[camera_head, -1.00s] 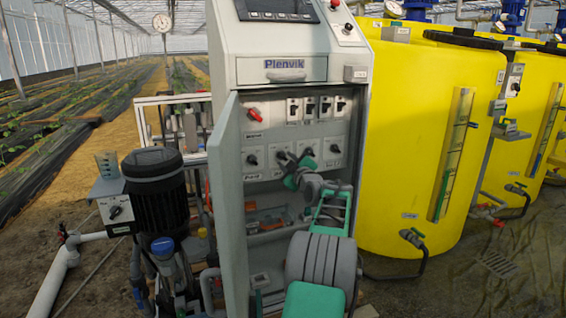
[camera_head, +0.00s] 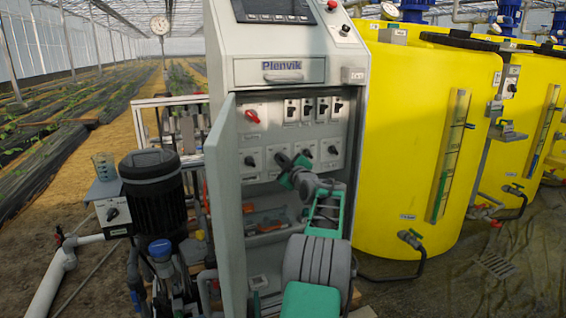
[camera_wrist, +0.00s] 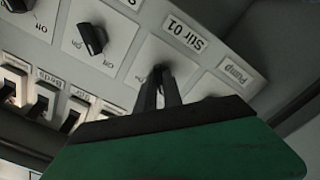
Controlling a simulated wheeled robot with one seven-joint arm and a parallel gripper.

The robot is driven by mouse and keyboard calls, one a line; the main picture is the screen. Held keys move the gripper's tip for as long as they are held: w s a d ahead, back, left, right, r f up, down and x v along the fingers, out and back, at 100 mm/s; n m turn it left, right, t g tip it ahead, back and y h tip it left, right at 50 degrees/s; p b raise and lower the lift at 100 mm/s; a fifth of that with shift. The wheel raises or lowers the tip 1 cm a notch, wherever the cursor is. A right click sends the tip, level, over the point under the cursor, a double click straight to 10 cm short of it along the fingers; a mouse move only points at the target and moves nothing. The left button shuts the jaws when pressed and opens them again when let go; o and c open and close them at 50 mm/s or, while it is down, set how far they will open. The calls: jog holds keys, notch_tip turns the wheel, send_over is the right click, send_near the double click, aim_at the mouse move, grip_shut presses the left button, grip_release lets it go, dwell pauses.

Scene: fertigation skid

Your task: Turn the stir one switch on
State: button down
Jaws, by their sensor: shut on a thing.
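The Stir 01 switch (camera_wrist: 159,70) is a small dark rotary knob on a white plate, with the label "Stir 01" (camera_wrist: 185,30) beside it in the wrist view. My gripper (camera_wrist: 160,86) is shut on this knob, with its dark fingers on either side of it. Fingers and hand hide much of the knob and part of its plate, so its exact setting cannot be read. In the head view my gripper (camera_head: 283,161) reaches into the open cabinet (camera_head: 229,190), at the second switch from the left in the lower row.
Neighbouring knobs stand close by, one above a "Pump" label (camera_head: 251,160) and another dark knob (camera_wrist: 92,38). Breakers (camera_head: 308,108) and a red switch (camera_head: 251,116) sit above. The cabinet's open door edge (camera_head: 222,160) is left of my arm. Yellow tanks (camera_head: 420,150) stand right.

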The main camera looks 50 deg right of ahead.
jog(key=shift+m, duration=0.4)
jog(key=m+p, duration=0.2)
jog(key=m, duration=0.1)
jog(key=shift+r+m, duration=0.1)
jog(key=shift+m, duration=0.3)
jog(key=m+p, duration=0.2)
jog(key=m, duration=0.2)
jog(key=m+p, duration=0.2)
jog(key=m, duration=0.3)
jog(key=shift+p, duration=0.35)
jog(key=m+p, duration=0.2)
jog(key=m, duration=0.2)
jog(key=shift+m, duration=0.3)
jog(key=c, duration=1.5)
grip_release()
